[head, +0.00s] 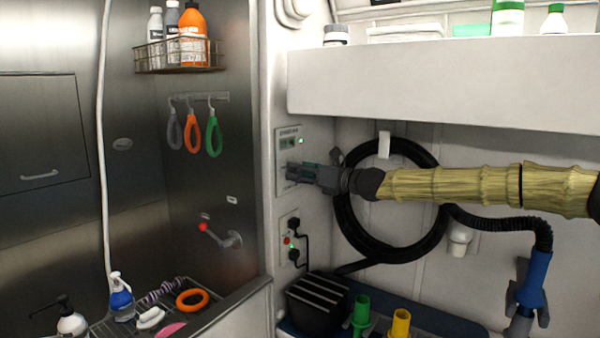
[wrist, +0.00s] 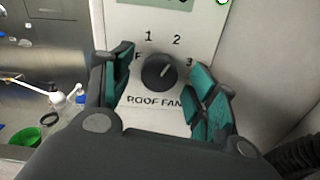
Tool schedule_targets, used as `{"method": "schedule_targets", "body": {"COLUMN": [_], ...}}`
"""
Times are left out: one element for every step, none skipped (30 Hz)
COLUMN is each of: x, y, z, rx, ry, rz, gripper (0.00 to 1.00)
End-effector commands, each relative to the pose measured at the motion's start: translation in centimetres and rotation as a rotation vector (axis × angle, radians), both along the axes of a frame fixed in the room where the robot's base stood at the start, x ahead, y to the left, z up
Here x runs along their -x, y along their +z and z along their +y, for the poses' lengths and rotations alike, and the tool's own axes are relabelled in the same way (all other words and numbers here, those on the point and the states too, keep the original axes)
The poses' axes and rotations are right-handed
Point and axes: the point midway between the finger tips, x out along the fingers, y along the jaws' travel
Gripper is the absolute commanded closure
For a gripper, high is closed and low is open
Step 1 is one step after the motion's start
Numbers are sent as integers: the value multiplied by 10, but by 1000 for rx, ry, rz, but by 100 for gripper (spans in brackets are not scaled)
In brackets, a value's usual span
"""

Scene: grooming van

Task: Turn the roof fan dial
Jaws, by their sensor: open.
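The roof fan dial (wrist: 158,72) is a round black knob on a pale panel (wrist: 190,22) marked 1, 2, 3 and "ROOF FAN" in the wrist view. A light line on the knob points up and right, between 2 and 3. My gripper (wrist: 164,88) is open, with one teal-padded finger on each side of the dial and visible gaps to the knob. In the head view my gripper (head: 297,173) reaches left to the wall panel (head: 288,143), which has a small display and a green light. The dial is hidden there behind the fingers.
A white shelf (head: 440,80) overhangs above my arm. A coiled black hose (head: 345,220) hangs behind it. A socket plate (head: 289,240) with plugs is below the panel. The steel tub wall (head: 190,200) is left, with a wire basket (head: 180,68) of bottles.

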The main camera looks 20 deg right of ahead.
Motion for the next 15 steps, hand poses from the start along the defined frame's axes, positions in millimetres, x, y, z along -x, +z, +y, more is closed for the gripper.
{"method": "schedule_targets", "body": {"x": [4, 6, 10, 14, 18, 23, 27, 31, 36, 39, 42, 47, 50, 53, 57], "y": [0, 1, 1, 1, 1, 1, 1, 2, 1, 2, 2, 1, 1, 2, 1], "z": [-4, -6, -9, -12, -15, -19, -22, -25, -29, -31, -34, -38, -40, -42, -46], "rx": [-1, 0, -1, -2, -3, -2, -1, -2, -3, -1, -1, -2, -2, -1, -1], "ry": [-1, -1, -1, -2, -1, -2, -2, -2, -1, -1, -2, -2, -1, -1, -2], "rz": [0, -1, -1, -2, -2, -2, -3, -2, -2, -3, -3, -2, -2, -3, -3], "gripper": [42, 42, 42, 42, 42, 42, 42, 42, 42, 42, 42, 42, 42, 42, 42]}}
